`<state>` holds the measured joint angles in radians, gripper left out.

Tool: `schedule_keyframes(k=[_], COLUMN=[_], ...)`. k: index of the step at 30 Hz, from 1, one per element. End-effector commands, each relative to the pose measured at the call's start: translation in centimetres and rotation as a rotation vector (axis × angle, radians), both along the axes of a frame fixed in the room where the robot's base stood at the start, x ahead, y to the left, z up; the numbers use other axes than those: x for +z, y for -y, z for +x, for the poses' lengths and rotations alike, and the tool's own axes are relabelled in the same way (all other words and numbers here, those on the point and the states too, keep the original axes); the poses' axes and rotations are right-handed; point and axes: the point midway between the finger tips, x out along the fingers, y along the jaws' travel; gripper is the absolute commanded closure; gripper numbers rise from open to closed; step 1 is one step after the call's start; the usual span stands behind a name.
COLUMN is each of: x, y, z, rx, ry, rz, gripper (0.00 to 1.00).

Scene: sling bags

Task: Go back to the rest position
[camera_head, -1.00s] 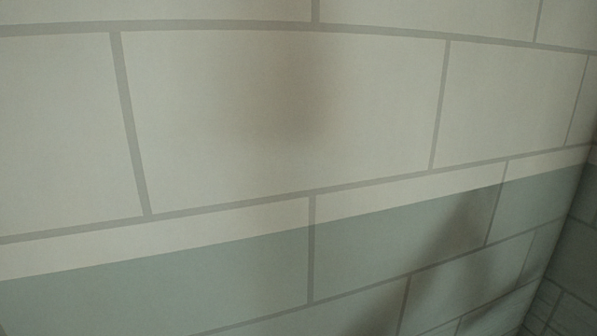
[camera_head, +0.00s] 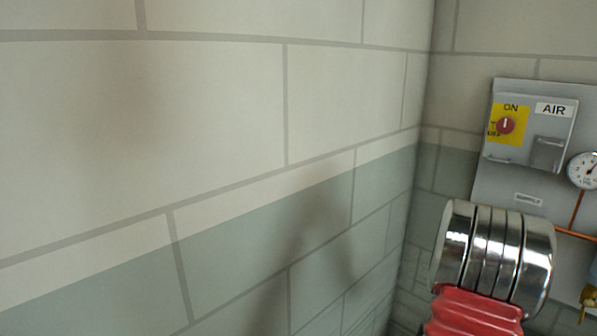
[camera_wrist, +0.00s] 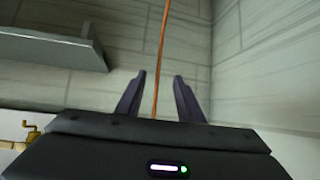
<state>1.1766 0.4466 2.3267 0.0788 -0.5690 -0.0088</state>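My gripper (camera_wrist: 159,75) shows in the wrist view with its two dark fingers apart. Nothing is held between them. An orange-brown pipe (camera_wrist: 161,50) passes behind the gap between the fingers, and I cannot tell how far off it is. The fingers do not show in the head view.
In the head view, a grey panel (camera_head: 483,178) hangs on the brick wall at the right, with a red ON/OFF knob (camera_head: 505,126), an AIR label and a gauge (camera_head: 584,170). A brick wall (camera_head: 215,110) fills the left. The wrist view shows a grey ledge (camera_wrist: 50,49) and brass valve (camera_wrist: 33,136).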

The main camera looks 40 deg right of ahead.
Motion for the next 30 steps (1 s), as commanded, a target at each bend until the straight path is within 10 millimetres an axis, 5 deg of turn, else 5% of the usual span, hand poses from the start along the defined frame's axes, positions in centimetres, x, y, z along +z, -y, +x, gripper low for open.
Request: schedule_keyframes(k=[15,30], x=[3.2,9.8], y=[-15.7,-32.4], z=[7.3,8.6], rx=[0.278,0.572], ry=[-0.175,-0.381], rz=[0.362,0.531], gripper=[0.66,0.66])
